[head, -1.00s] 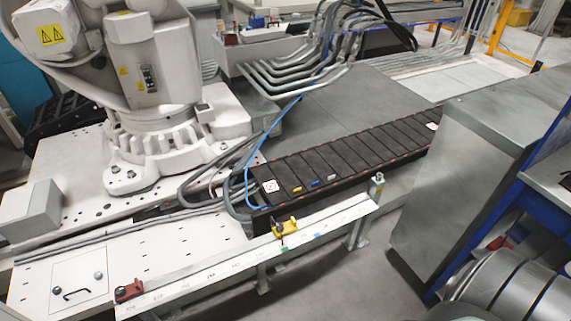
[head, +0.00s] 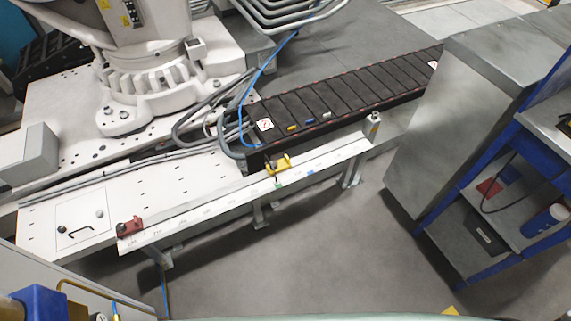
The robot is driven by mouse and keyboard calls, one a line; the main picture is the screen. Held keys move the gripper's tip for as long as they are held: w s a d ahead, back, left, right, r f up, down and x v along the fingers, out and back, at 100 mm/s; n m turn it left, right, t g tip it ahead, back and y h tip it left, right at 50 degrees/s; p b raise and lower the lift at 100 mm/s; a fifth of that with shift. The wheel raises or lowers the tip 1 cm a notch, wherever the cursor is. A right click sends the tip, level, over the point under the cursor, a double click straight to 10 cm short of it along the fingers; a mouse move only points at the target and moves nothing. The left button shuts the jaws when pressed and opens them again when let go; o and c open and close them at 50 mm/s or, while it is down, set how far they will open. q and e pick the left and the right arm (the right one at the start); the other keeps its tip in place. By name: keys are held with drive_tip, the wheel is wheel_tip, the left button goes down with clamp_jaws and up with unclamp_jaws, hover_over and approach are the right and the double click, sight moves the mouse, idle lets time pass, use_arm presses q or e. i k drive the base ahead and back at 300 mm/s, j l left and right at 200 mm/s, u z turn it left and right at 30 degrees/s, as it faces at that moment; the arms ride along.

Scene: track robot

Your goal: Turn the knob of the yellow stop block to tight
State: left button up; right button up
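The yellow stop block (head: 278,164) sits on the white rail (head: 215,201) with printed marks, right of the rail's middle. A dark knob shows on it, but it is too small to tell how it is turned. A red stop block (head: 130,227) sits at the rail's left end. Neither of my grippers is in the head view.
A grey metal cabinet (head: 435,130) and a blue-framed shelf (head: 480,200) stand at the right. A black cable chain (head: 340,95) runs behind the rail. A large white robot arm base (head: 150,95) stands at the back left. The grey floor (head: 320,250) in front of the rail is clear.

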sight(274, 163)
drive_tip(key=z, duration=0.45)
drive_tip(key=j+z, duration=0.1)
drive_tip(key=z, duration=0.35)
drive_tip(key=i+j+z, duration=0.1)
drive_tip(key=z, duration=0.85)
drive_tip(key=j+z, duration=0.1)
drive_tip(key=z, duration=0.35)
drive_tip(key=j+z, duration=0.1)
drive_tip(key=z, duration=0.8)
drive_tip(key=k+j, duration=0.15)
drive_tip(key=j+u, duration=0.1)
drive_tip(key=u, duration=0.35)
drive_tip(key=j+u, duration=0.1)
drive_tip(key=u, duration=0.3)
drive_tip(key=j+u, duration=0.1)
drive_tip(key=u, duration=0.35)
drive_tip(key=k+j, duration=0.05)
